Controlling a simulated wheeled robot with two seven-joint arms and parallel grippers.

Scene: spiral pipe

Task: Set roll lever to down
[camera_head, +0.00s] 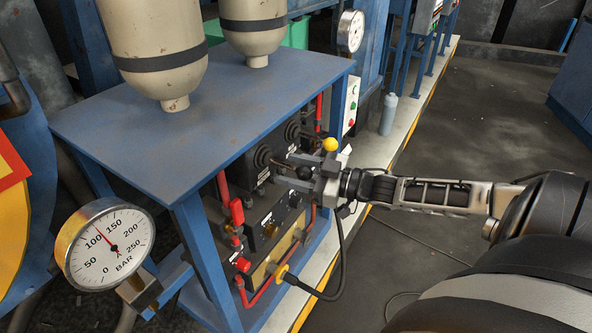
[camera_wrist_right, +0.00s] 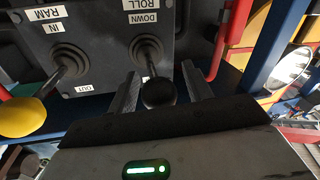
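The roll lever shows in the right wrist view as a black ball knob (camera_wrist_right: 158,92) on a thin shaft from a rubber boot. Labels "ROLL" and "DOWN" (camera_wrist_right: 144,18) sit by the boot, upside down in this view; the shaft leans away from "DOWN". My right gripper (camera_wrist_right: 160,90) is open, one finger on each side of the knob, with a small gap at least on the right. In the head view, the right gripper (camera_head: 312,177) is at the panel and the black knob (camera_head: 304,172) shows at its fingers. My left gripper is not in view.
A second lever with a yellow knob (camera_wrist_right: 22,117), labelled "RAM", is close beside; its knob (camera_head: 330,144) shows just above the gripper. The panel is under a blue table (camera_head: 190,110). Red pipes (camera_head: 222,188) and a black hose (camera_head: 340,255) are near. A pressure gauge (camera_head: 106,245) is at left.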

